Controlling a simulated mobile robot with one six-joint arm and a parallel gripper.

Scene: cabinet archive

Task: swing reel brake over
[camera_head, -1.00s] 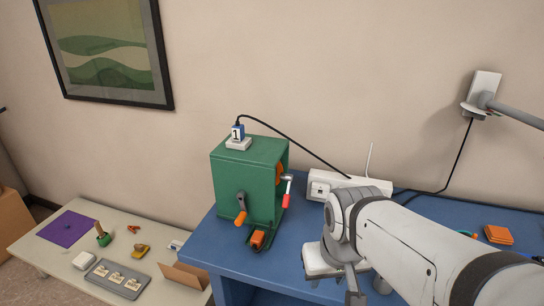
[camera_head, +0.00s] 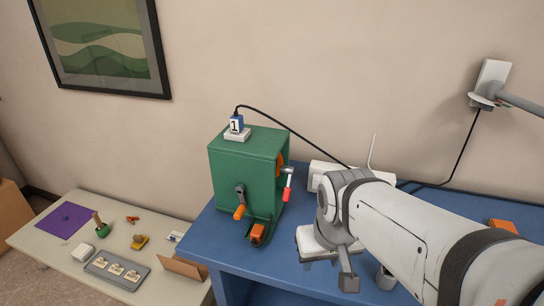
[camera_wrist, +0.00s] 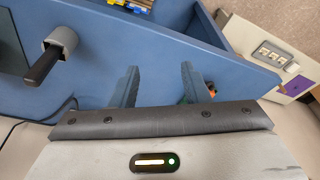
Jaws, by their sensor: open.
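A green box-shaped unit (camera_head: 246,176) stands on the blue desk at the left. Its front has a grey crank with an orange grip (camera_head: 240,205). Its right side has a metal lever with a red-and-white handle (camera_head: 288,184), pointing down, and an orange part (camera_head: 280,165) partly behind it. An orange block (camera_head: 257,233) sits low in front. I cannot tell which of these is the reel brake. My gripper (camera_wrist: 160,88) is open and empty. In the head view my gripper (camera_head: 347,276) is to the right of the unit, clear of it, near the desk's front.
A white box (camera_head: 320,172) with a cable stands behind my arm. A low table (camera_head: 60,235) with small items is at left.

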